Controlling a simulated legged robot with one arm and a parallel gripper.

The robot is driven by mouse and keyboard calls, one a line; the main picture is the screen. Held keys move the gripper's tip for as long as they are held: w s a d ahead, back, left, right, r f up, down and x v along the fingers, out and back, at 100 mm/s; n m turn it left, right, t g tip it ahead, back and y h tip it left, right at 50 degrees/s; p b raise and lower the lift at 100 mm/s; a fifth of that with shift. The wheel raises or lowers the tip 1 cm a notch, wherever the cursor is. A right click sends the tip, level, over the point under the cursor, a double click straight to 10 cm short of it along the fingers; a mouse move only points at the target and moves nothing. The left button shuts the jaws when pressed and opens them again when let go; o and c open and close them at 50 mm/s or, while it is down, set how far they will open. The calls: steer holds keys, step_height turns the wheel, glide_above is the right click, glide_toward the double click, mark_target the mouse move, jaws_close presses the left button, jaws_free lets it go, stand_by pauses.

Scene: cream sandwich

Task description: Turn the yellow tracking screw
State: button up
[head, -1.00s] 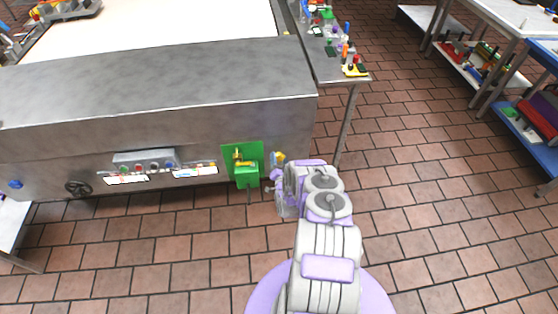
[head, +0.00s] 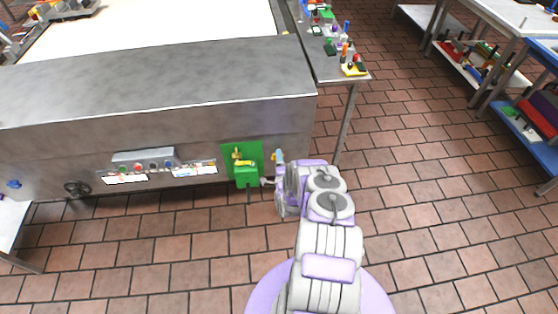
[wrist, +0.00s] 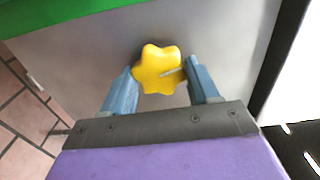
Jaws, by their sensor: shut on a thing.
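The yellow tracking screw (wrist: 158,68) is a lobed, star-shaped knob on the grey metal side of the machine, seen large in the wrist view. My gripper (wrist: 160,80) has its two blue-grey fingers on either side of the knob and is shut on it. A thin light mark runs across the knob's face towards the right finger. In the head view my gripper (head: 279,156) is at the machine's lower right front, just right of the green plate. My arm hides most of the knob there.
A green plate with a green box (head: 246,176) and yellow fitting sits left of my gripper. The control panel (head: 160,170) and a black handwheel (head: 77,188) are further left. A narrow side table (head: 325,65) stands behind right. Tiled floor is open to the right.

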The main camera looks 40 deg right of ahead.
steer(key=shift+s+f+m, duration=0.1)
steer(key=shift+f+m, duration=0.2)
steer(key=shift+m, duration=1)
steer(key=shift+m, duration=0.3)
steer(key=o, duration=0.8)
steer(key=shift+f, duration=0.1)
steer(key=shift+o, duration=1.3)
steer(key=shift+r, duration=0.2)
